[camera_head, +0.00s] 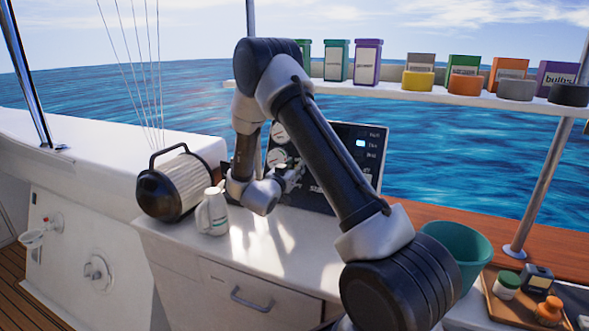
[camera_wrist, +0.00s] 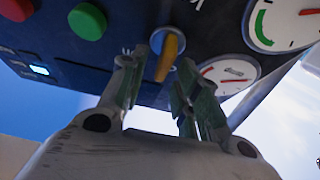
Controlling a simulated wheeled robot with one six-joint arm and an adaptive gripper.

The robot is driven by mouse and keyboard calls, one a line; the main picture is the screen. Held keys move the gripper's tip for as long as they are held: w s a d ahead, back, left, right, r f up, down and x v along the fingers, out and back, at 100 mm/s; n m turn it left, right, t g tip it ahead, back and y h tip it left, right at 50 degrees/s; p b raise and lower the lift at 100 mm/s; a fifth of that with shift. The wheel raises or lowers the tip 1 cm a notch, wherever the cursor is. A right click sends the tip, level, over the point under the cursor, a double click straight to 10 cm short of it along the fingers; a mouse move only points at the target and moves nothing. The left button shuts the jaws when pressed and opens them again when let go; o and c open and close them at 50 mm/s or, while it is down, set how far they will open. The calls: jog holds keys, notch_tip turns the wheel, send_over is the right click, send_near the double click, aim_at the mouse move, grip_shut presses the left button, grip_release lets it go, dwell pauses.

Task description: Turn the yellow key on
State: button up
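The yellow key (camera_wrist: 168,57) sits on a round mount in the dark control panel (camera_wrist: 215,25) in the wrist view. It stands nearly upright in that picture, leaning slightly. My gripper (camera_wrist: 158,80) is open, its two fingers on either side of the key's lower end, with a gap visible on both sides. I cannot tell whether the fingertips reach the key's depth. In the head view the panel (camera_head: 349,143) stands at the back of the counter, and my gripper (camera_head: 289,174) is in front of it. The key cannot be made out there.
A green button (camera_wrist: 87,21), a red button (camera_wrist: 15,8) and gauges (camera_wrist: 225,73) surround the key. On the counter are a white jug (camera_head: 212,213) and a ribbed cylinder (camera_head: 183,182). A shelf of boxes (camera_head: 367,62) hangs above; a teal bucket (camera_head: 461,247) stands right.

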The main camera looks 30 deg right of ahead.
jog(key=shift+c, duration=0.2)
grip_shut()
jog(key=shift+d+m, duration=0.1)
jog(key=shift+m, duration=0.4)
jog(key=m+g, duration=0.1)
jog(key=m, duration=0.1)
jog(key=m+g+h, duration=0.1)
jog(key=m, duration=0.2)
jog(key=m+g, duration=0.1)
jog(key=m, duration=0.1)
jog(key=shift+s+d+f+g+h, duration=0.1)
jog(key=shift+s+g+h, duration=0.15)
jog(key=shift+g+h, duration=0.05)
jog(key=m+g, duration=0.1)
jog(key=m, duration=0.2)
jog(key=m+g, duration=0.2)
jog(key=m, duration=0.1)
jog(key=shift+s+f+m, duration=0.2)
jog(key=shift+m, duration=0.2)
jog(key=shift+o, duration=0.2)
grip_release()
